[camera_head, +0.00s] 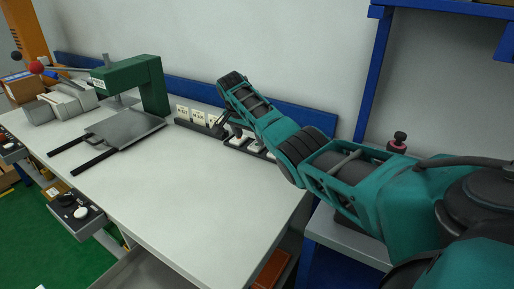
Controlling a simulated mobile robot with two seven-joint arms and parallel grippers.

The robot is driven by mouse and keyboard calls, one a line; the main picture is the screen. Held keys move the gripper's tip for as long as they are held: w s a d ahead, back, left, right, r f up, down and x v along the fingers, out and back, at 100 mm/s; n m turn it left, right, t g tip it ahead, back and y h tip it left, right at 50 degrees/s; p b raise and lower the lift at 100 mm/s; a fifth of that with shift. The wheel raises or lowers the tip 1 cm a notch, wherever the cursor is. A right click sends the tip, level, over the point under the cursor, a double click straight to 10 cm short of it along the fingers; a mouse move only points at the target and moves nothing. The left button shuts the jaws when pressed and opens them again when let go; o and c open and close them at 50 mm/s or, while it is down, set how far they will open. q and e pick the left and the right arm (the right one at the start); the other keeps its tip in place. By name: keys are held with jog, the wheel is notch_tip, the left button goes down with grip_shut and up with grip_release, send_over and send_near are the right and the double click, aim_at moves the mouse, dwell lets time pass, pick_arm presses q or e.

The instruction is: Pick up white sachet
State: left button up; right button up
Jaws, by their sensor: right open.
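Several white, labelled packets that look like sachets (198,117) stand upright in a row in a dark rack at the back of the white table. Further right, partly hidden under my right arm, a dark holder carries several low white pieces (255,148); I cannot tell whether they are sachets too. My right arm reaches in from the right, and its gripper (222,129) is small and dark, pointing down beside the right end of the packet row. It is open. I see nothing held in it, and I cannot tell if it touches a packet. My left gripper is out of view.
A green press (152,88) with a grey plate (124,127) stands at the back left of the white table (190,200). A blue rail runs behind. The table's middle and front are clear.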

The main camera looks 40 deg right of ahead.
aim_at(254, 147)
jog(key=x, duration=0.2)
jog(key=b+x, duration=0.1)
jog(key=x, duration=0.1)
jog(key=shift+s+f, duration=0.15)
jog(key=c, duration=1.1)
jog(key=shift+c, duration=0.2)
